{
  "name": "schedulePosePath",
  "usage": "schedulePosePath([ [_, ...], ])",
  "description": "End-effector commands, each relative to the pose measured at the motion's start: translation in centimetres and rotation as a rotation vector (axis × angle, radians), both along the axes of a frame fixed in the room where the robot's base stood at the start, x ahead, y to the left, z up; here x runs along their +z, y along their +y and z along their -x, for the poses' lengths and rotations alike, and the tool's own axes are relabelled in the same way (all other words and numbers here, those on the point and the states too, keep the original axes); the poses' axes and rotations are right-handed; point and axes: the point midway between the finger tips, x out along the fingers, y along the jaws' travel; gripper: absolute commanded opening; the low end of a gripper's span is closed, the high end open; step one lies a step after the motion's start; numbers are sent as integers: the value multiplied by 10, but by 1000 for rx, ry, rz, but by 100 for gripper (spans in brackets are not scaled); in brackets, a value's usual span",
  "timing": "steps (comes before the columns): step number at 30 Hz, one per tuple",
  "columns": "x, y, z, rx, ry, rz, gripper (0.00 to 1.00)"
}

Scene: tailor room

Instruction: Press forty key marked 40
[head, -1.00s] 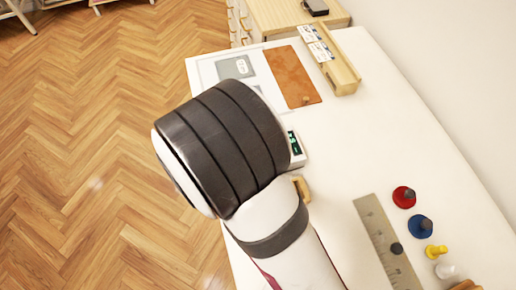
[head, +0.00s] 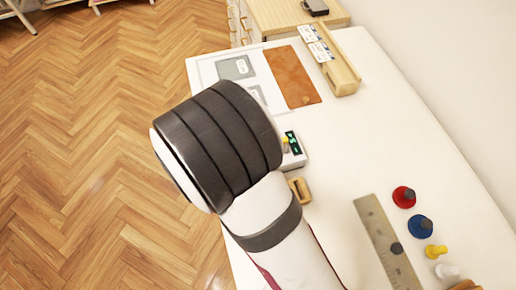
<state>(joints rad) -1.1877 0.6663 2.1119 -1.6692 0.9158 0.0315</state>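A small white device with a dark green-lit display (head: 292,143) sits on the white table, just right of my arm's dark-banded joint. Most of the device is hidden behind my arm, and no key marked 40 can be made out. A small yellowish piece (head: 285,145) shows beside the display; I cannot tell what it belongs to. My gripper is hidden behind my own arm, so its fingers and its distance from the device do not show.
A wooden block (head: 300,189) lies close to my arm. A ruler (head: 386,243) with a dark knob, red (head: 404,197), blue (head: 420,227) and yellow (head: 436,252) pieces stand at right. A brown mat (head: 292,77) and wooden card holder (head: 341,75) lie at the back. The table's middle right is clear.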

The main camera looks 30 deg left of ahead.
Motion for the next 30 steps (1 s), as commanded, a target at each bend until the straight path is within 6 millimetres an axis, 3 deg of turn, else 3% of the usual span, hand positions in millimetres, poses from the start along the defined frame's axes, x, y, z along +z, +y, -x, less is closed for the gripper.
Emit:
schedulePosePath([
  [30,-5,0,0,0,0,0,0],
])
